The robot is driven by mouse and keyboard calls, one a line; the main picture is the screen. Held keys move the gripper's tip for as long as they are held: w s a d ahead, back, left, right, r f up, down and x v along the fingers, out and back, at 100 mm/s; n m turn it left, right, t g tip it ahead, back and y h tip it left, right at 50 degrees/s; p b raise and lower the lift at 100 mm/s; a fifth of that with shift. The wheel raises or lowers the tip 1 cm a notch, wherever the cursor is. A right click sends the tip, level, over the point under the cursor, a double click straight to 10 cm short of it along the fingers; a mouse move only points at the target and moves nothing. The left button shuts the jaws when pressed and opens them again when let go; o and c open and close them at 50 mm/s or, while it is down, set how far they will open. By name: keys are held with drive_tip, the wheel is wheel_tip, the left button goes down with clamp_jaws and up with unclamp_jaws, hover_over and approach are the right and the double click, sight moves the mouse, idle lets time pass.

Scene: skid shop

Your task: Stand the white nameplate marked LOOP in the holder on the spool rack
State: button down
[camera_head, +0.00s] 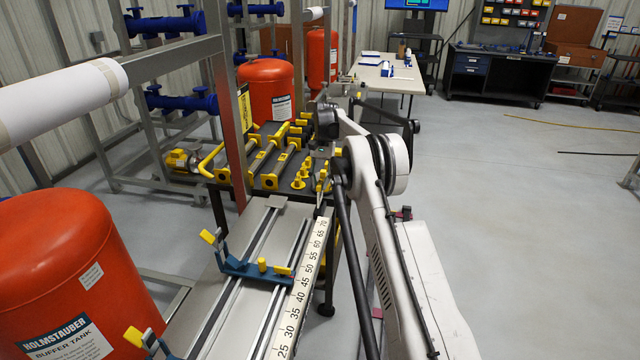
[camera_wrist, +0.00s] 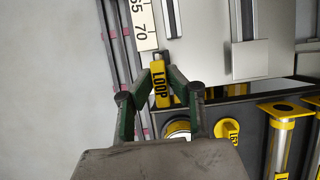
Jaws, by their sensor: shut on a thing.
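In the head view my arm hides most of the gripper, and the plate cannot be made out. I cannot tell which part is the nameplate's holder.
The measuring bench with its numbered scale (camera_head: 303,275) lies in front of the rack. A blue stop bar (camera_head: 250,270) crosses its rails. Red tanks (camera_head: 65,270) and a steel frame stand at the left. Open floor (camera_head: 510,220) lies at the right.

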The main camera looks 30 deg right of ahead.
drive_tip(key=shift+f+b, duration=0.75)
drive_tip(key=shift+f, duration=0.4)
drive_tip(key=shift+f, duration=0.35)
drive_tip(key=shift+f+b, duration=0.45)
drive_tip(key=shift+b, duration=0.2)
idle(0.5)
drive_tip(key=c, duration=1.6)
unclamp_jaws()
drive_tip(key=shift+c, duration=0.8)
drive_tip(key=shift+r, duration=0.1)
drive_tip(key=shift+r+p, duration=1.45)
drive_tip(key=shift+r, duration=2.5)
